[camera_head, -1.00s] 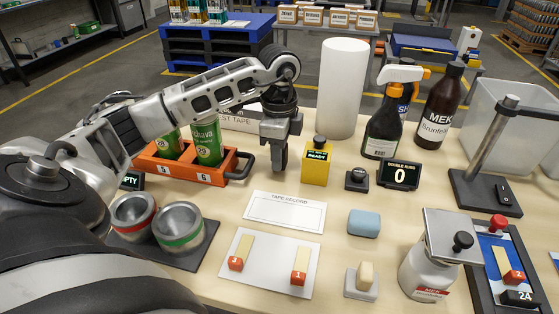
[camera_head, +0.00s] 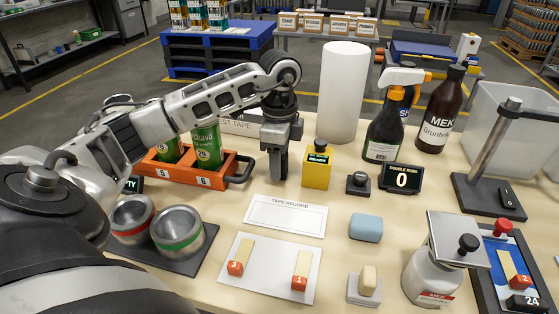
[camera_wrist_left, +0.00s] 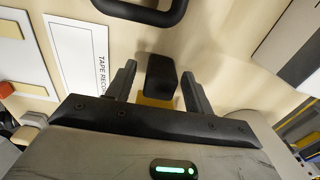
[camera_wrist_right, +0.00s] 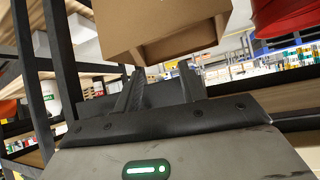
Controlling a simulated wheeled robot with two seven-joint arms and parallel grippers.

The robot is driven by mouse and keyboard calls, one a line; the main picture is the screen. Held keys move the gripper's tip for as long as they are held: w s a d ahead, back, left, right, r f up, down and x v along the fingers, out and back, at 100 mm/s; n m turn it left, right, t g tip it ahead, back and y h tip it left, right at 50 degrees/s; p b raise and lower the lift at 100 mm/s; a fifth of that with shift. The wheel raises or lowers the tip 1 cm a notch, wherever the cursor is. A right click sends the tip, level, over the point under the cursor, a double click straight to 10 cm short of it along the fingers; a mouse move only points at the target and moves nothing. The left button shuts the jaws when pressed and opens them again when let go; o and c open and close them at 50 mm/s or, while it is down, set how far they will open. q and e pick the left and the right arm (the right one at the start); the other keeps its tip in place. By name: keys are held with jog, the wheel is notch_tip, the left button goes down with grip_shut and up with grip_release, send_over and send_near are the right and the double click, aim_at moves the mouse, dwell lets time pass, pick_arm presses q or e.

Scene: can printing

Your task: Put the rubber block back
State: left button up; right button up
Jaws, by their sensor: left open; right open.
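A cream block (camera_head: 369,280) stands on a small white base at the front centre in the head view. A light blue block (camera_head: 366,228) lies behind it. Cream strips with orange ends numbered 3 (camera_head: 242,256) and 1 (camera_head: 301,269) lie on a white plate; another numbered 2 (camera_head: 514,270) lies in a blue tray. I cannot tell which is the rubber block. My right gripper (camera_wrist_right: 158,90) is open and empty.
An orange crate (camera_head: 190,172) with green cans, metal cups (camera_head: 178,231), a white roll (camera_head: 343,92), a spray bottle (camera_head: 385,130), a brown bottle (camera_head: 440,108) and a stand (camera_head: 490,160) surround the workspace. A cardboard box (camera_wrist_right: 160,25) hangs over the right gripper's view.

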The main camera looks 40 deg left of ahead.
pick_arm(q)
notch_tip(320, 180, up, 11)
jog(key=p, duration=0.1)
jog(key=shift+r, duration=0.15)
jog(key=shift+s, duration=0.1)
dwell(0.5)
